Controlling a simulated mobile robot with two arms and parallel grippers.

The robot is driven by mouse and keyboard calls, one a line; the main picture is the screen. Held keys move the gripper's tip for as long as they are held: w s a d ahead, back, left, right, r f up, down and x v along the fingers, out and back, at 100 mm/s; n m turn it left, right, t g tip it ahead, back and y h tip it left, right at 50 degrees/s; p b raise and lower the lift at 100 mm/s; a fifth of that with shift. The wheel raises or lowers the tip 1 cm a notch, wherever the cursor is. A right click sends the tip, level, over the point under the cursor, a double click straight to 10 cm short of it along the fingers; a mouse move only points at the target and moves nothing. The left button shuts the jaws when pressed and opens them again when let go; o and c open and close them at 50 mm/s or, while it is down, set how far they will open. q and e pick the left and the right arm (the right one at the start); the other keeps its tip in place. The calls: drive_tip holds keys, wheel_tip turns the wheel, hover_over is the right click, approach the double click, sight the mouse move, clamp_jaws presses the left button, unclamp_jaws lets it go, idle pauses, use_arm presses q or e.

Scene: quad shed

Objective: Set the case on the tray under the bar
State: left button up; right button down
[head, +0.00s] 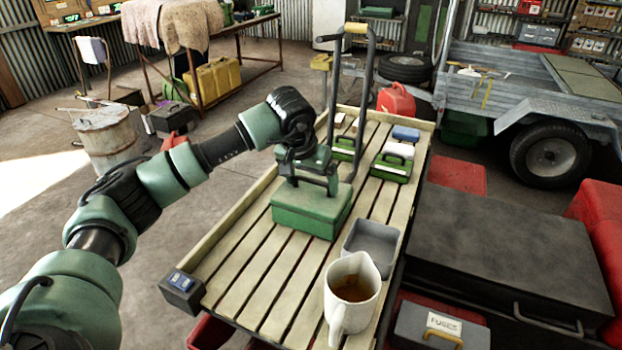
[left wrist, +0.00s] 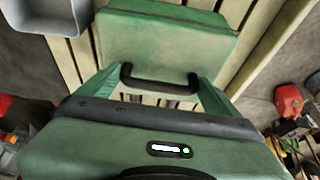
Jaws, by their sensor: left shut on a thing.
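The green case (head: 308,212) has a black handle and is over the slatted wooden deck (head: 235,272). I cannot tell whether it touches the slats. My left gripper (head: 314,180) is above it, shut on its handle. In the left wrist view the case (left wrist: 165,45) is ahead, its black handle (left wrist: 160,82) between the fingers. An empty grey tray (head: 358,262) lies on the deck, right of and nearer than the case. My right gripper is out of view.
A beige mug (head: 352,297) with brown liquid stands by the grey tray. Green carriers (head: 390,172) with dark handles, a blue-and-white item and a red can (head: 396,103) are farther back. A dark chest (head: 490,240) stands right. Slats left of the case are bare.

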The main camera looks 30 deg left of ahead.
use_arm(q)
drive_tip(key=o, duration=1.8)
drive_tip(key=shift+c, duration=0.2)
drive_tip(key=shift+r, duration=0.1)
drive_tip(key=b+v, duration=0.1)
drive_tip(key=v, duration=1.1)
drive_tip(key=shift+b, duration=0.4)
drive_tip(key=shift+s, duration=0.1)
